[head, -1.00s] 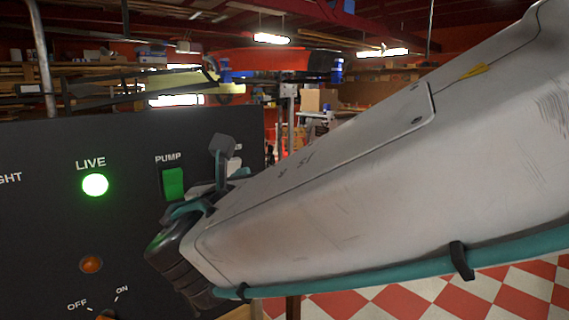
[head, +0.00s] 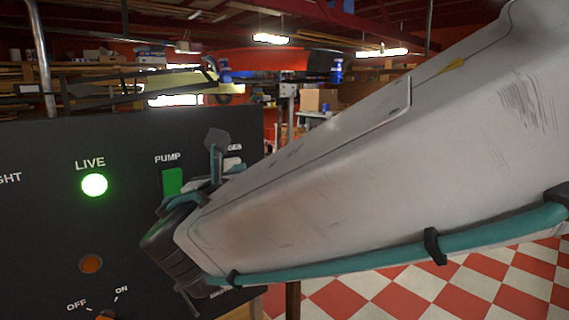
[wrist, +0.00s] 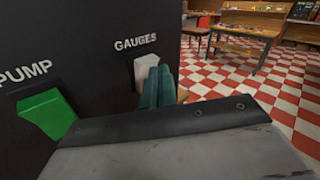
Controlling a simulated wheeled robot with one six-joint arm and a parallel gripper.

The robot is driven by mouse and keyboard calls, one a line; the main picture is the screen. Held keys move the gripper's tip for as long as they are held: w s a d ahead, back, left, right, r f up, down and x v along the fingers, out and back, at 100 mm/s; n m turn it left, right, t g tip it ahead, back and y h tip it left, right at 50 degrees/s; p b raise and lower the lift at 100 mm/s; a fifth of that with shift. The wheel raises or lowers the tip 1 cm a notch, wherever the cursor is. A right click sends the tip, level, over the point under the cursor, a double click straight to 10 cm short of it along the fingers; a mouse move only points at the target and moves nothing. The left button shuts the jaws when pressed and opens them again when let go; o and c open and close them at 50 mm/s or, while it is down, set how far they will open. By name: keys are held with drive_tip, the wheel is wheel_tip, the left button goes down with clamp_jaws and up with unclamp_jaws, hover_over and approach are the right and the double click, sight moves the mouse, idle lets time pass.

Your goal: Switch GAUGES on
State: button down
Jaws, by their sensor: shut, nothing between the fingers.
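The GAUGES switch is a pale rocker (wrist: 146,70) below its label in the wrist view, near the panel's right edge. Its lower part is hidden behind my gripper (wrist: 160,75), whose teal fingers are shut and empty. The fingertips overlap the switch in the picture; I cannot tell whether they touch it. In the head view my arm hides most of the gripper and most of the GAUGES area. The black panel (head: 40,230) carries the switches.
A green PUMP rocker (wrist: 47,115) sits left of GAUGES; it also shows in the head view (head: 173,181). A green LIVE lamp (head: 94,185), an orange lamp (head: 91,264) and an OFF/ON knob (head: 105,315) are further left. Checkered floor lies right of the panel.

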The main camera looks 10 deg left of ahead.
drive_tip(key=shift+w+a+r, duration=0.15)
drive_tip(key=shift+a, duration=0.1)
idle(0.3)
drive_tip(key=shift+d, duration=0.1)
drive_tip(key=shift+s+d+f, duration=0.4)
drive_tip(key=shift+s+d, duration=0.15)
idle(0.4)
drive_tip(key=shift+s+d+f, duration=0.55)
drive_tip(key=shift+s+d, duration=0.2)
drive_tip(key=shift+d, duration=0.1)
drive_tip(key=shift+s+d+f, duration=0.5)
drive_tip(key=shift+s+d, duration=0.2)
drive_tip(key=shift+d, duration=0.15)
